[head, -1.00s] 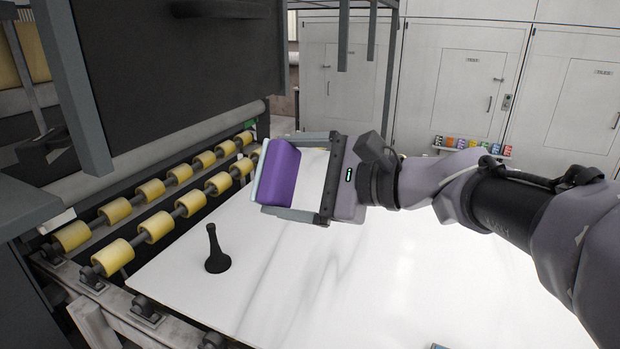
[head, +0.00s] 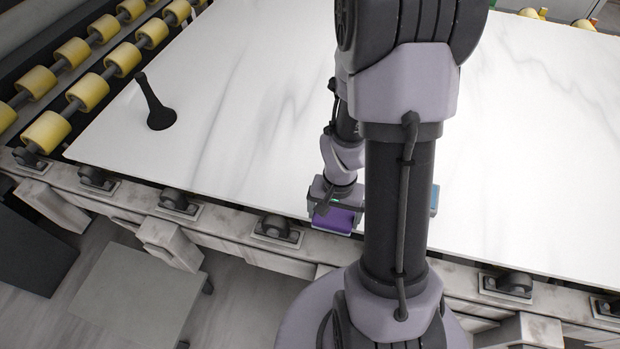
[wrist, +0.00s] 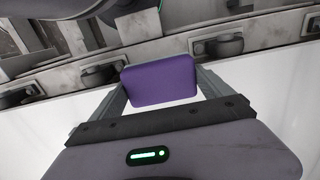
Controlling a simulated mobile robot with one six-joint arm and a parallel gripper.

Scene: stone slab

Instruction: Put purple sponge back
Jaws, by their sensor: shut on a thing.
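The purple sponge (head: 334,221) is between the fingers of my gripper (head: 335,211), at the near edge of the white stone slab (head: 250,90). My gripper is shut on it. In the wrist view the purple sponge (wrist: 160,80) fills the gap between the two grey fingers, with the slab edge and its frame beyond. I cannot tell whether the sponge touches the slab. My arm hides part of the area right of the gripper in the head view.
A black flared-base tool (head: 158,112) stands on the slab at left. Yellow rollers (head: 88,92) line the left side. Most of the slab is clear.

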